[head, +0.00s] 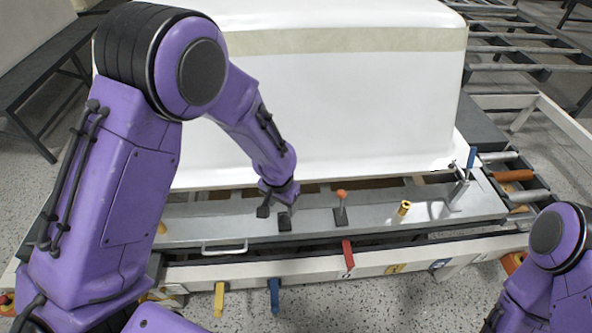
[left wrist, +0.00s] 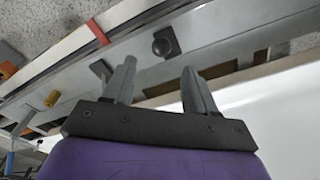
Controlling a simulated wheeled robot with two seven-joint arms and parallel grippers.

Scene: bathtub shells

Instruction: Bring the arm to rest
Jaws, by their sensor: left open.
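My left arm reaches in from the left of the head view, bent over the front of the white bathtub shell (head: 330,115). Its gripper (head: 275,214) points down at the grey metal rail (head: 235,228) along the shell's front edge. In the left wrist view the two fingers (left wrist: 158,70) stand apart, with nothing between them. A dark round knob (left wrist: 165,42) on the rail shows beyond the fingers. My right arm (head: 555,265) shows at the lower right; its gripper is outside the view.
An orange-tipped clamp (head: 341,208) stands on the rail just right of the left gripper. Farther right are a brass cylinder (head: 404,208) and a blue-handled clamp (head: 462,185). Red (head: 348,255), yellow (head: 219,299) and blue (head: 274,295) levers hang at the front. Roller conveyors (head: 515,45) lie at the back right.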

